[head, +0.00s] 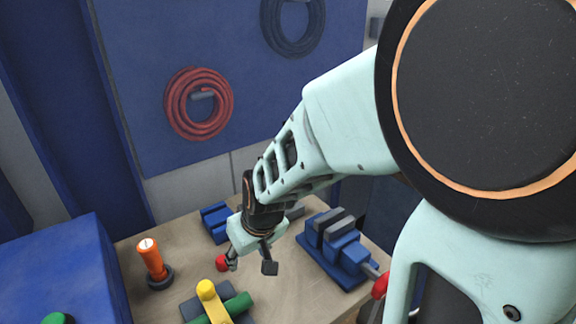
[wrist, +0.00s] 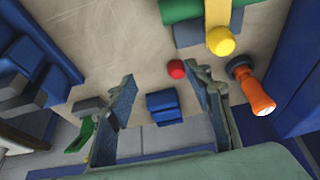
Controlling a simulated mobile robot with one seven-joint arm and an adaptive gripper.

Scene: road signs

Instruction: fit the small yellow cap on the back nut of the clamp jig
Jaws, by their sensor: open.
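The clamp jig is at the front of the bench in the head view, a dark block (head: 238,299) with a green bar (head: 216,310) and a yellow piece with a rounded end (head: 206,290) across it. In the wrist view the jig (wrist: 188,31) is at the top, with the rounded yellow end (wrist: 220,41) facing me. I cannot tell whether this end is a separate small cap, and I cannot make out the back nut. My gripper (head: 250,265) is open and empty above the bench, behind the jig; its fingers (wrist: 162,78) are spread in the wrist view.
A red ball (wrist: 177,69) is near the right fingertip in the wrist view. An orange flashlight (head: 150,258) stands left of the jig. A blue block (head: 214,224) is behind my gripper, and a blue vise (head: 341,258) is to its right. A blue box (head: 62,265) borders the left.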

